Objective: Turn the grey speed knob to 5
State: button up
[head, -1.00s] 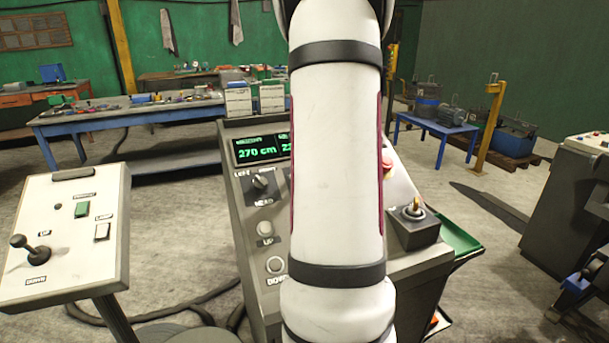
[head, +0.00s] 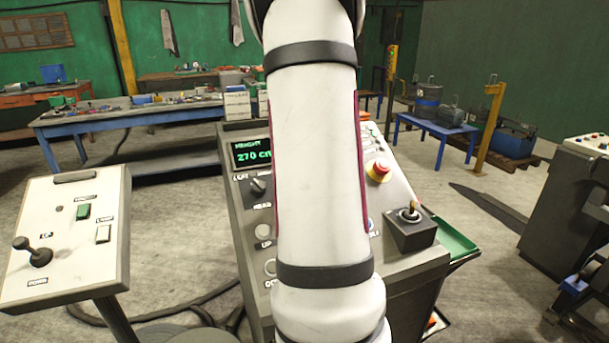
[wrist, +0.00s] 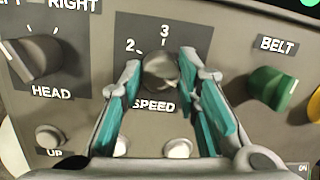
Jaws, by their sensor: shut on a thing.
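The grey speed knob (wrist: 160,72) is in the upper middle of the wrist view, above the SPEED label. The marks 2 and 3 show above it; the rest of its scale is hidden or too unclear to read. My gripper (wrist: 164,82) has a teal-padded finger on either side of the knob and is shut on it. The knob's pointer seems to face up near the 3, but I cannot read it exactly. In the head view my arm hides the knob and my gripper. The control panel (head: 240,207) stands behind my arm.
The HEAD knob (wrist: 30,58) is left of the speed knob, the green BELT knob (wrist: 270,90) right. The UP button (wrist: 48,137) is lower left. In the head view, a red emergency button (head: 378,170) and a joystick box (head: 410,230) are right of my arm.

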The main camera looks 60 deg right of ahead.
jog(key=shift+m, duration=0.3)
jog(key=o, duration=1.2)
jog(key=shift+c, duration=0.2)
jog(key=v, duration=1.2)
jog(key=shift+a, duration=0.1)
